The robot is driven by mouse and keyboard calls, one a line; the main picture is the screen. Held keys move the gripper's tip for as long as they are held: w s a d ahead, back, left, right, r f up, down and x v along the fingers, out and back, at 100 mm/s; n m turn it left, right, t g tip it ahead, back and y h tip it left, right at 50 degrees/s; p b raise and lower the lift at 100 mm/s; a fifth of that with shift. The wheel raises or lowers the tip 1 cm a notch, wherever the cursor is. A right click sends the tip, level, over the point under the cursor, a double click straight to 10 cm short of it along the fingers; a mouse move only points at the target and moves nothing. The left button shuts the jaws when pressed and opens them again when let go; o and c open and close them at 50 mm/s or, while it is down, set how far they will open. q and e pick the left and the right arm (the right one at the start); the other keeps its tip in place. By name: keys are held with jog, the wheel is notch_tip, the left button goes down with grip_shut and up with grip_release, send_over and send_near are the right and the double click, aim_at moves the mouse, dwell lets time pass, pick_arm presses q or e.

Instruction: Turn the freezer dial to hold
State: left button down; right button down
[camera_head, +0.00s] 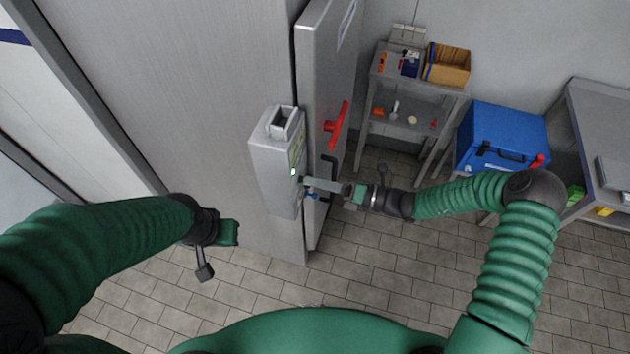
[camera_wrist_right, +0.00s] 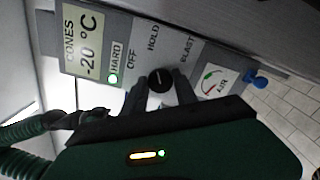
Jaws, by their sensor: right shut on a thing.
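The freezer control box (camera_head: 277,165) is a grey case on the freezer front. In the right wrist view its panel (camera_wrist_right: 205,62) shows the labels OFF, HOLD and BLAST around a black round dial (camera_wrist_right: 160,80). A small pale mark shows on the dial; which label it points at I cannot tell. My right gripper (camera_head: 308,185) reaches the panel from the right, and its dark fingers (camera_wrist_right: 160,92) are shut on the dial, one on each side. My left gripper (camera_head: 215,257) hangs apart at the left, away from the box; its jaw state is unclear.
The panel has a -20 °C display (camera_wrist_right: 82,38), a lit green HARD lamp (camera_wrist_right: 113,78), an air gauge (camera_wrist_right: 213,83) and a blue knob (camera_wrist_right: 257,80). A red handle (camera_head: 337,126) is on the freezer door. A shelf cart (camera_head: 385,95) and blue cooler (camera_head: 500,135) stand right.

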jog(key=shift+w+d, duration=0.15)
jog(key=c, duration=1.1)
grip_release()
jog(key=shift+o, duration=0.5)
jog(key=shift+d, duration=0.25)
pick_arm(q)
jog(key=b+x, duration=0.3)
jog(key=s+b+x, duration=0.1)
jog(key=b+x, duration=0.1)
jog(key=shift+d+f, duration=0.15)
jog(key=shift+d, duration=0.15)
pick_arm(e)
jog(key=v, duration=1.7)
pick_arm(q)
jog(key=shift+a, duration=0.15)
pick_arm(e)
jog(key=shift+w+a+f, duration=0.1)
jog(key=shift+a, duration=0.05)
